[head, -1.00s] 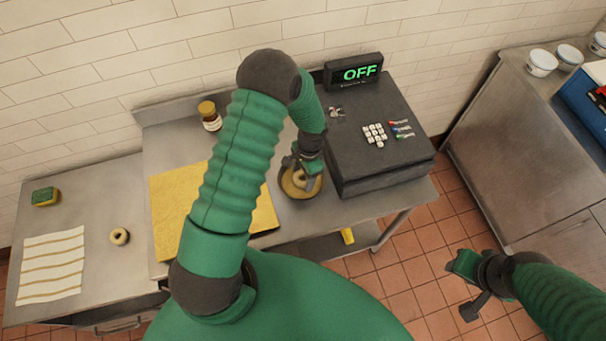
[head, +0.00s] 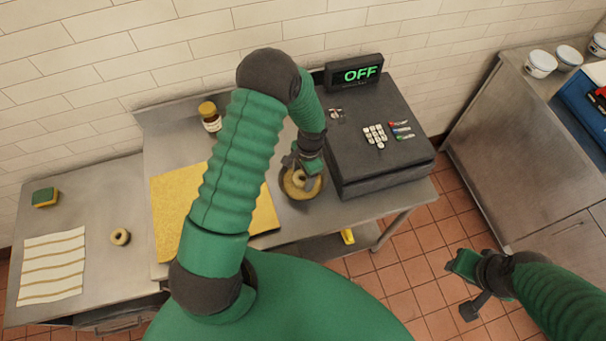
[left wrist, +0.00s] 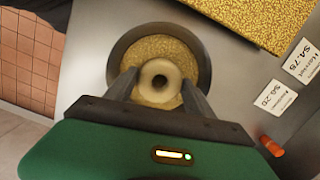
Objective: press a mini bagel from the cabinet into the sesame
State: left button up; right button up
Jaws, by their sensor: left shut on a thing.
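My left gripper (head: 302,168) is shut on a pale mini bagel (head: 299,180) at the round dish of sesame. In the left wrist view the bagel (left wrist: 160,98) sits between the two fingertips, over the middle of the sesame (left wrist: 160,47), inside the dark dish rim (left wrist: 203,50). I cannot tell whether its underside touches the seeds. Another mini bagel (head: 120,237) lies on the left counter. My right gripper (head: 468,285) is open and empty over the floor at the right.
The dish stands beside a dark cash register (head: 375,135) reading OFF. A yellow board (head: 175,205) lies left of it, partly behind my arm. A jar (head: 210,116) stands at the back. A striped cloth (head: 52,265) and a sponge (head: 45,197) lie on the left counter.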

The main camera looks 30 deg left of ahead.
pick_arm(q)
notch_tip(320, 180, up, 9)
jog(key=p, duration=0.6)
jog(key=shift+r+p, duration=0.2)
jog(key=shift+p, duration=0.15)
jog(key=shift+f, duration=0.1)
